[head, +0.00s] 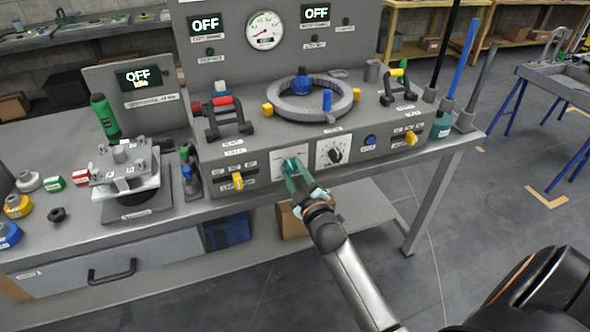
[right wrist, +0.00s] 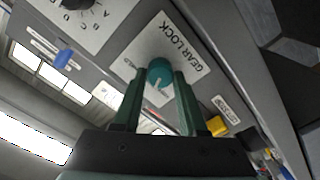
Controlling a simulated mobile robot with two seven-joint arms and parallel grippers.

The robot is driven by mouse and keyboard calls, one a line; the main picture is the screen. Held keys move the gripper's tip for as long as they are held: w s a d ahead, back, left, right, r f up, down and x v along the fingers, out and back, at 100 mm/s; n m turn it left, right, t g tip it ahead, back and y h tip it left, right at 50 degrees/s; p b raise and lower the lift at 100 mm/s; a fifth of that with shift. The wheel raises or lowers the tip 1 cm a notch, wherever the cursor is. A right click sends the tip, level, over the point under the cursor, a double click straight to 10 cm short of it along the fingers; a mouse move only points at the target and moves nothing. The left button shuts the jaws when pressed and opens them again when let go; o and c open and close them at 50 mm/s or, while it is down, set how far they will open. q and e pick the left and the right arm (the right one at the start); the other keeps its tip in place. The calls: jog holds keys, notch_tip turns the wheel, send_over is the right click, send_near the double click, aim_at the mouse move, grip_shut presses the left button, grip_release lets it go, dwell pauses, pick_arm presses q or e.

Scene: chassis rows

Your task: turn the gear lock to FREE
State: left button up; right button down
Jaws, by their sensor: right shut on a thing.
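The gear lock is a round teal knob (right wrist: 160,73) on a white plate marked GEAR LOCK (right wrist: 188,50) in the right wrist view. A thin white line on the knob's face points toward the lower side of that picture. The small position words on the plate are too small or hidden to read surely. In the head view the white plate (head: 283,155) is on the front panel, with the knob mostly hidden by my right gripper (head: 293,170). The right gripper's two teal fingers (right wrist: 159,92) are shut on the knob, one on each side. My left gripper is not in view.
A black rotary dial (head: 335,152) sits right of the lock plate, and a blue button (head: 370,140) beyond it. Yellow levers (head: 238,181) and (head: 411,138) stick out at either side. A ring (head: 309,100) lies on top. The floor in front is open.

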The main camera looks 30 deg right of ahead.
jog(key=shift+r+n, duration=0.1)
jog(key=shift+n, duration=2.1)
jog(key=shift+c, duration=2.2)
grip_release()
